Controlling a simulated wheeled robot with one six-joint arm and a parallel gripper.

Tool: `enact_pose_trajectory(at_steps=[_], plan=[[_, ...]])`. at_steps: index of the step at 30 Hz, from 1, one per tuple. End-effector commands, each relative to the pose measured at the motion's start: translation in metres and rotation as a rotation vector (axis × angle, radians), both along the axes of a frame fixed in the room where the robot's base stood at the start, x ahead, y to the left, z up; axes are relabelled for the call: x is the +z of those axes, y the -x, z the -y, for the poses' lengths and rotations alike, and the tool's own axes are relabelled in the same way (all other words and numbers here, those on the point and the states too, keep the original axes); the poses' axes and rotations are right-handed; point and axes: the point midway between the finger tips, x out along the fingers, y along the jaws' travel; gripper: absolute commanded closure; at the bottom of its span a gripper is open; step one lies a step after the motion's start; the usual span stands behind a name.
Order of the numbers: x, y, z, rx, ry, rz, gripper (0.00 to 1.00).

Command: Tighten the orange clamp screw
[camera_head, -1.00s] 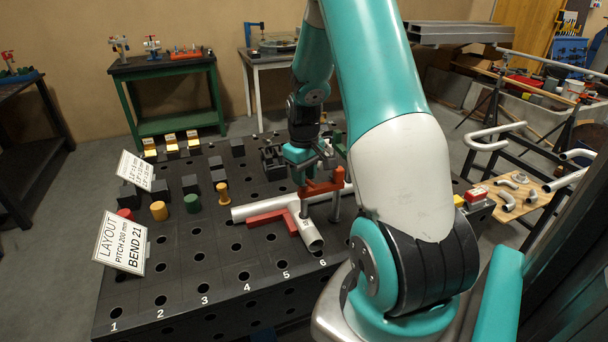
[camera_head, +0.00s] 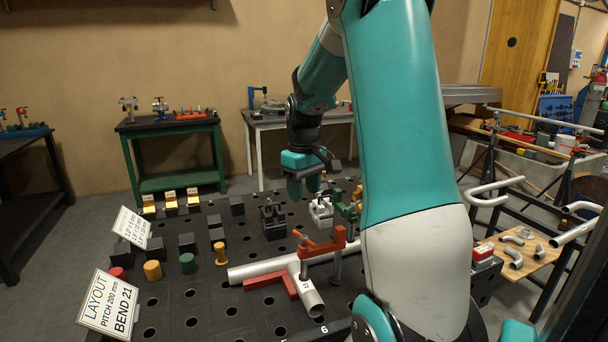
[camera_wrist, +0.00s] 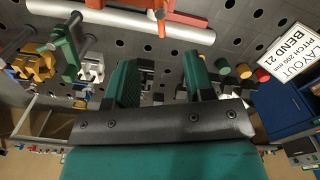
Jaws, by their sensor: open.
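The orange clamp (camera_head: 334,243) stands on the dark perforated table over a pale pipe (camera_head: 258,270), with its small orange handle (camera_head: 305,240) at the left end of its arm. In the wrist view the clamp (camera_wrist: 130,14) shows at the top edge, partly cut off, across the pipe (camera_wrist: 190,32). My gripper (camera_head: 305,192) is above the table, behind and above the clamp, apart from it. In the wrist view its two green jaws (camera_wrist: 163,72) are spread with nothing held between them. How far the screw is turned cannot be told.
A red bracket (camera_head: 270,280) lies by the pipe, near a short tube (camera_head: 307,292). A green clamp (camera_head: 347,208) and white block (camera_head: 321,211) stand behind. Dark blocks and colored pegs (camera_head: 152,270) fill the left. My arm hides part of the table's right side.

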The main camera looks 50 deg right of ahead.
Motion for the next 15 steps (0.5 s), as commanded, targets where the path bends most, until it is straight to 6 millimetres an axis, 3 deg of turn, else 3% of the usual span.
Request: enact_pose_trajectory(at_steps=[6, 15], plan=[[0.036, -0.001, 0.000, 0.000, 0.001, 0.003, 0.51], [0.048, 0.000, 0.000, 0.000, 0.000, 0.000, 0.51]])
